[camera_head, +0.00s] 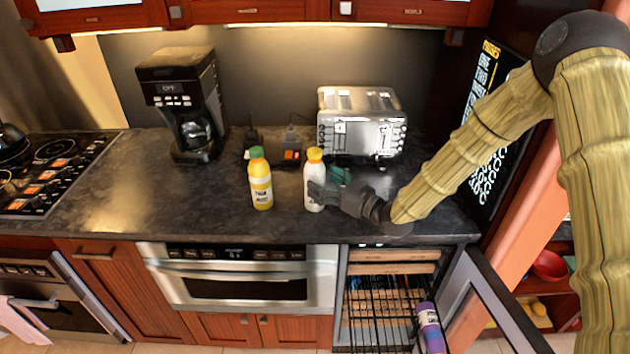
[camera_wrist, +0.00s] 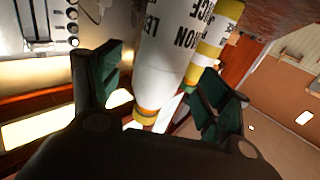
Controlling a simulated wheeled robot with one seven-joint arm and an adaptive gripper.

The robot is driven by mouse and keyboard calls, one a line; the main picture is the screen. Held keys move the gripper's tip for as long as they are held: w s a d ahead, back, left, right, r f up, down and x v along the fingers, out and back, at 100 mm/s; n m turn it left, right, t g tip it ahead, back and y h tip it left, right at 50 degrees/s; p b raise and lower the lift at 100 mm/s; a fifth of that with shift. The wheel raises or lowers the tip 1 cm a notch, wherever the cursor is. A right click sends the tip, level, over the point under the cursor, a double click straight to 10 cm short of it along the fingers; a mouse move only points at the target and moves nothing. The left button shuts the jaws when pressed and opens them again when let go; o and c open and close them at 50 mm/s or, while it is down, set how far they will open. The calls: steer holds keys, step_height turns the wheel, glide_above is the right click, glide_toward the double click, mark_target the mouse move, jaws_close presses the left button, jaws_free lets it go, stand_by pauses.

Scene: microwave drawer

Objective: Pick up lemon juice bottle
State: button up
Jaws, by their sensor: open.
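The lemon juice bottle (camera_head: 313,190) is white with an orange cap and stands upright on the dark counter. In the wrist view the white bottle (camera_wrist: 165,55) appears upside down, with printed letters, between the two fingers. My gripper (camera_head: 329,184) is open, just right of the bottle. One dark finger crosses in front of the bottle; the other, with a green pad, is to its right and behind. In the wrist view my gripper (camera_wrist: 162,68) shows gaps on both sides of the bottle; contact is not clear.
A yellow juice bottle (camera_head: 261,185) with a green cap stands just left; it also shows in the wrist view (camera_wrist: 216,46). A toaster (camera_head: 361,122) and coffee maker (camera_head: 188,100) stand behind. A cooler door (camera_head: 490,300) hangs open below.

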mark_target(323, 180)
steer(key=shift+p+x, duration=0.75)
steer(key=shift+x, duration=1.15)
steer(key=shift+f, duration=0.1)
steer(key=c, duration=1.3)
steer(key=shift+w, duration=0.1)
steer(key=shift+c, duration=0.8)
